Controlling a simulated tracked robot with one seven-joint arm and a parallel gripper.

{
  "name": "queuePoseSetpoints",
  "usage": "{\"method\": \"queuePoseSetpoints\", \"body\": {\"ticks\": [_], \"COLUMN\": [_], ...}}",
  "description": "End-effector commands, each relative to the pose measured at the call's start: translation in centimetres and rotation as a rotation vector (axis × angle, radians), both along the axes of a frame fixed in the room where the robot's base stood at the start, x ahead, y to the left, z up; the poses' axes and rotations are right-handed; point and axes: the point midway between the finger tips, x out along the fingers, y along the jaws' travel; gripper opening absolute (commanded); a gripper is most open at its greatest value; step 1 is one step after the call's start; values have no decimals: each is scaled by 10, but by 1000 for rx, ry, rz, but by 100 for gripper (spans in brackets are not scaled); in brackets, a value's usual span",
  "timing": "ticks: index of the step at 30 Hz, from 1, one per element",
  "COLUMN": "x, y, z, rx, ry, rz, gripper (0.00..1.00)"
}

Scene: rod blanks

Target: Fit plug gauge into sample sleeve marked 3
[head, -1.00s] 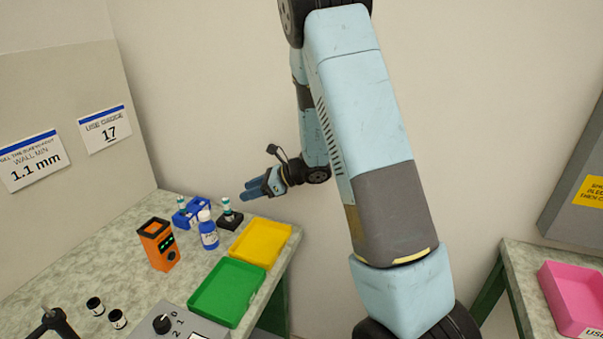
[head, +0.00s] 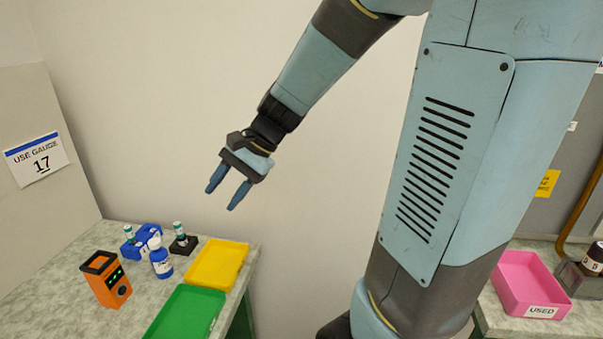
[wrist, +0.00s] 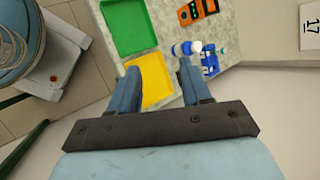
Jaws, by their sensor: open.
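My gripper (head: 221,198) is open and empty, in the air above and right of the bench items. Its fingers also show apart in the wrist view (wrist: 158,66). A slim gauge with a teal band (head: 178,229) stands upright in a small black block (head: 184,246). A similar teal-banded piece (head: 129,233) stands in the blue holder (head: 146,236). Their numbers are too small to read. A dark cylinder with a pale label (head: 594,258) sits in a grey holder at the far right; I cannot read its mark for certain. No sleeve marked 3 can be made out.
The left bench holds a white-capped blue bottle (head: 161,262), an orange device (head: 105,279), a yellow tray (head: 216,265) and a green tray (head: 185,315). A wall sign (head: 38,160) reads USE GAUGE 17. A pink tray (head: 530,285) labelled USED stands on the right bench.

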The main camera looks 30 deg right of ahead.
Motion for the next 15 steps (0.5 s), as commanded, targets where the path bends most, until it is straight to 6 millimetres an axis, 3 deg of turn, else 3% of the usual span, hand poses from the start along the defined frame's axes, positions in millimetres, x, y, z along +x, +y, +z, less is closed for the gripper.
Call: {"method": "queuePoseSetpoints", "body": {"ticks": [6,15], "x": [-42,-90], "y": [-27,-70], "z": [22,47], "rx": [-205,-538], "ry": [-200,-453], "rz": [167,371], "gripper": [48,48]}}
